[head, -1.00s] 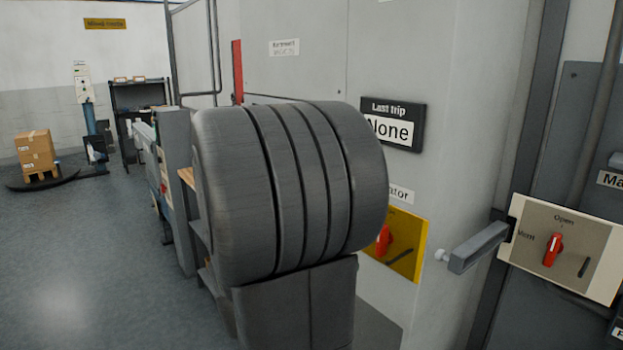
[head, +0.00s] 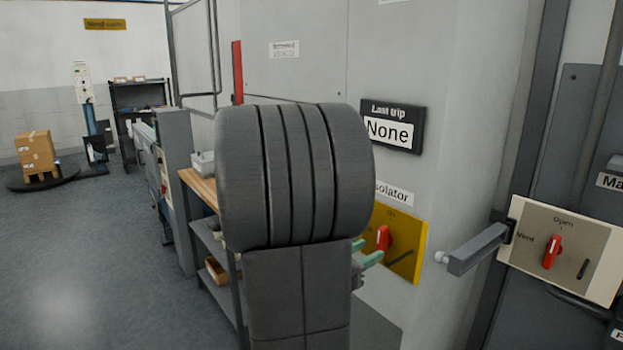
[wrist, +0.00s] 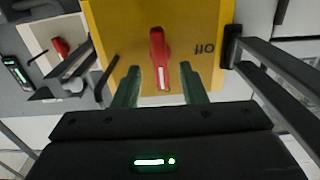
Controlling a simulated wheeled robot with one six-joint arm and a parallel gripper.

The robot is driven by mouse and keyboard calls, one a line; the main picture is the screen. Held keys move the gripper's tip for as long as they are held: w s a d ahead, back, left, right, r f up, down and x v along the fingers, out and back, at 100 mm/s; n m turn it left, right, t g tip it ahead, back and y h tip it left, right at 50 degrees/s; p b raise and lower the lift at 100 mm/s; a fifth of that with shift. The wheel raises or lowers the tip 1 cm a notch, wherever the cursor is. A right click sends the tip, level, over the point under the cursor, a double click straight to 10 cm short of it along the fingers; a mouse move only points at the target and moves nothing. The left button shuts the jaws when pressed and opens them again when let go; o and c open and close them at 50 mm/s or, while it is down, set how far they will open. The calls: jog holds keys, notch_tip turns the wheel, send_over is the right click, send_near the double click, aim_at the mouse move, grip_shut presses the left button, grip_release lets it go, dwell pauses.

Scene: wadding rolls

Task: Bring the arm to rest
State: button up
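My gripper (wrist: 160,72) is open and empty in the wrist view, its two green fingers apart. The red isolator handle (wrist: 158,55) on the yellow panel (wrist: 205,20) shows between the fingers in the picture; I cannot tell the exact gap. In the head view the green fingertips (head: 368,252) show just right of my dark ribbed arm, below and left of the red handle (head: 384,238) on the yellow panel (head: 408,250). The rest of the gripper is hidden behind my arm. My arm is raised and bent in front of the grey cabinet wall.
A black sign (head: 392,126) reads "Last trip None". A grey door lever (head: 475,248) and a panel with another red handle (head: 552,250) are at right. A bench (head: 200,188) with shelves stands behind my arm.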

aim_at(378, 247)
jog(key=x, duration=0.4)
jog(key=shift+r+p, duration=0.15)
jog(key=shift+p, duration=0.25)
jog(key=n+p, duration=0.1)
jog(key=n, duration=0.1)
jog(key=shift+s+a+n, duration=0.1)
jog(key=shift+a+n, duration=0.05)
jog(key=shift+n, duration=0.15)
jog(key=n+p, duration=0.2)
jog(key=n, duration=0.2)
jog(key=shift+n+p, duration=0.55)
jog(key=shift+n, duration=0.35)
jog(key=shift+s+f, duration=0.1)
jog(key=shift+f, duration=0.15)
